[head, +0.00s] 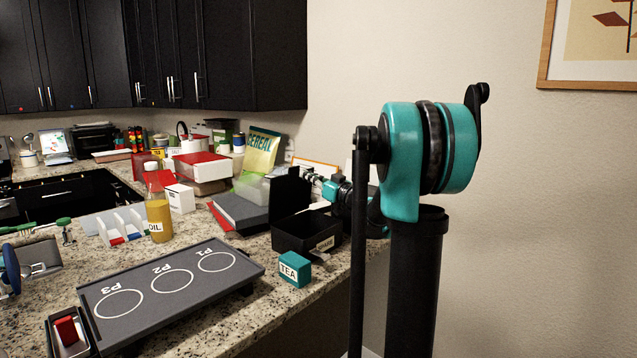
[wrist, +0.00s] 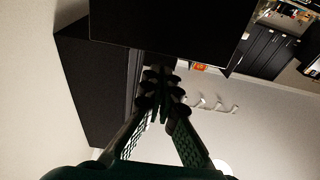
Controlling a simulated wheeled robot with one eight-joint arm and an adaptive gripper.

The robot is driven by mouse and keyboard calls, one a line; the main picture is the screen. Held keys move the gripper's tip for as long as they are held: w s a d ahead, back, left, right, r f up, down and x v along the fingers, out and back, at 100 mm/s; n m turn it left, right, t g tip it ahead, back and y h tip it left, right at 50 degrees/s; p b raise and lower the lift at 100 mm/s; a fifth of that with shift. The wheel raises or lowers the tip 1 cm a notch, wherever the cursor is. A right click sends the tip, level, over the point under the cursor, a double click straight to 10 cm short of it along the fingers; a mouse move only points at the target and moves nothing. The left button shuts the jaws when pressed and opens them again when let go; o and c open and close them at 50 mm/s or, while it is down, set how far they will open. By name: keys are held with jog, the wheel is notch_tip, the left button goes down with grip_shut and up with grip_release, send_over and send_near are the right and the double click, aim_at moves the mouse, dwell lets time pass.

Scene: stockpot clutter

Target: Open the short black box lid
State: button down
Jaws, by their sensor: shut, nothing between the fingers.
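The short black box (head: 300,238) stands near the counter's right edge, with a pale label on its front. Its top is open to view, and a black lid panel (head: 289,193) stands steeply raised at its back. My gripper (head: 308,174) is at the raised lid's upper right, partly hidden by my arm; I cannot tell whether it touches the lid. In the wrist view, my gripper's fingers (wrist: 163,95) converge with nothing between them. A large dark panel (wrist: 170,22) fills the top of that view, close to the fingertips.
A teal TEA box (head: 295,269) sits just in front of the black box. A dark tray (head: 170,290) marked P1 to P3 lies to the left, with an oil bottle (head: 158,212) behind it. Books (head: 240,212) and a cereal bag (head: 262,150) crowd the back.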

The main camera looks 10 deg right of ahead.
aim_at(295, 169)
jog(key=shift+x, duration=1.45)
jog(key=shift+w+a+r+g, duration=0.2)
jog(key=shift+w+a+g, duration=0.15)
jog(key=shift+w, duration=0.1)
jog(key=shift+g+h, duration=0.75)
jog(key=shift+h, duration=0.05)
jog(key=shift+r+x, duration=0.25)
jog(key=shift+x, duration=1.05)
jog(key=shift+r+x, duration=0.25)
jog(key=shift+x, duration=1)
